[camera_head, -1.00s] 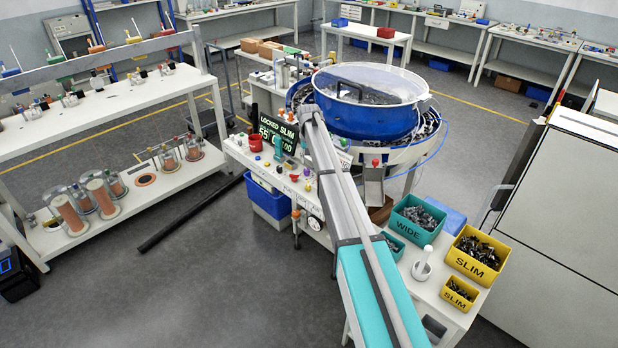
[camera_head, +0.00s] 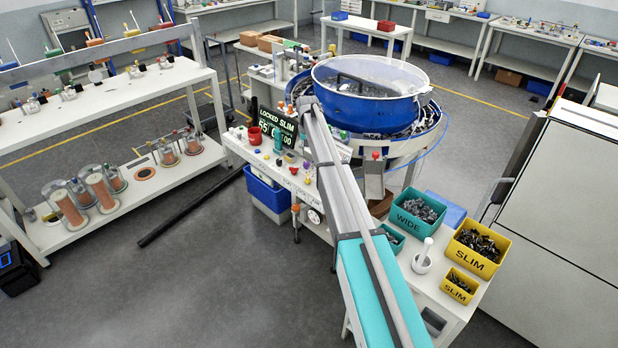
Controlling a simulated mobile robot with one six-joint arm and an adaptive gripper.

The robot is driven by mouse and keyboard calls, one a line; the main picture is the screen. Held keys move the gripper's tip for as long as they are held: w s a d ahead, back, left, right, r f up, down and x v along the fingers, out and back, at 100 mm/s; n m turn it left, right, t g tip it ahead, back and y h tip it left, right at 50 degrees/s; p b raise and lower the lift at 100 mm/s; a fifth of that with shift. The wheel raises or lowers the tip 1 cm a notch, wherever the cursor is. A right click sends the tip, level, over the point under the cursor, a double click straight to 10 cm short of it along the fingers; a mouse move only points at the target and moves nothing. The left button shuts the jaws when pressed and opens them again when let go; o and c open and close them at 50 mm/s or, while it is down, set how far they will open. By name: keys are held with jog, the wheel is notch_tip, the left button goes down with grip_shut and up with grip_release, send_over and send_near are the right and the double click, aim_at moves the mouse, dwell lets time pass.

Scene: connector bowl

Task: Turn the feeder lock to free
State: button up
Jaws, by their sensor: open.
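The feeder is a blue bowl (camera_head: 372,113) with a clear cover on a round base, at the centre back of the bench. A dark display (camera_head: 275,127) beside it reads "LOCKED SLIM" above a line of numbers. A control panel (camera_head: 268,161) in front of the display carries several small coloured knobs and buttons. I cannot tell which of them is the feeder lock. My arm reaches from the bottom edge up to the bowl's front left and covers part of the bench. My gripper is not visible.
A green WIDE bin (camera_head: 417,215), a large yellow SLIM bin (camera_head: 477,252) and a small yellow SLIM bin (camera_head: 459,287) hold parts. A white mortar (camera_head: 422,263) stands near them. Shelves (camera_head: 110,105) stand left, a large white cabinet (camera_head: 560,210) right. The left floor has free room.

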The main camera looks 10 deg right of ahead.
aim_at(308, 176)
jog(key=shift+f+b, duration=5.95)
jog(key=shift+f, duration=0.25)
grip_shut()
jog(key=shift+d, duration=0.15)
